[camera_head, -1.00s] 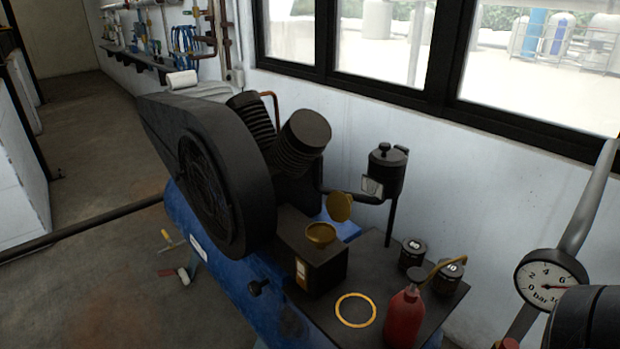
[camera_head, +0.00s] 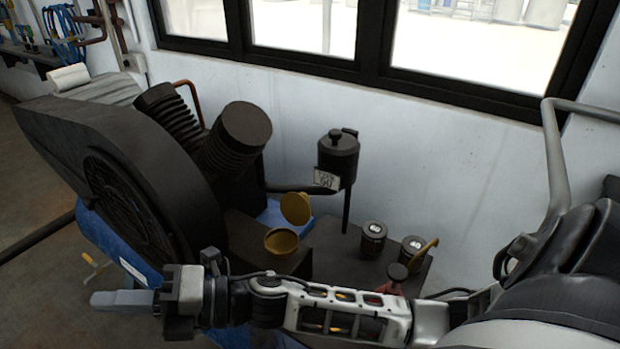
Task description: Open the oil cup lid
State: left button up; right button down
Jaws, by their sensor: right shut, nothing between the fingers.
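The oil cup (camera_head: 281,242) is a small brass-coloured cup on top of a dark block, left of the picture's middle. Its round brass lid (camera_head: 296,208) stands tilted up behind the cup, and the cup's mouth is uncovered. My right gripper (camera_head: 98,301) reaches in from the right across the lower front and points left. Its fingers are together and empty, well to the left of the cup and apart from it. My right forearm passes in front of the block's lower part and hides most of the red oil can (camera_head: 392,285). My left gripper is not in view.
The black compressor housing (camera_head: 110,170) and ribbed cylinders (camera_head: 236,140) stand left of and behind the cup. A black canister (camera_head: 338,155) with a tag is on the wall side. Two dark weight-like jars (camera_head: 373,240) stand right of the cup.

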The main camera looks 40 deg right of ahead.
jog(key=n+g, duration=0.5)
jog(key=n, duration=0.4)
notch_tip(320, 180, up, 3)
jog(key=n+g+h+p, duration=0.3)
jog(key=n+g+h, duration=0.2)
jog(key=n+h, duration=1.3)
send_over(299, 206)
jog(key=w+d, duration=0.2)
jog(key=d, duration=0.2)
jog(key=m+h, duration=0.2)
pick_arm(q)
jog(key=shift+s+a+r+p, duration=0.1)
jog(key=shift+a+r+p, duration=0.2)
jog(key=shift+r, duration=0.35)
pick_arm(e)
notch_tip(299, 206, down, 9)
jog(key=shift+d, duration=0.3)
jog(key=shift+s+f, duration=0.1)
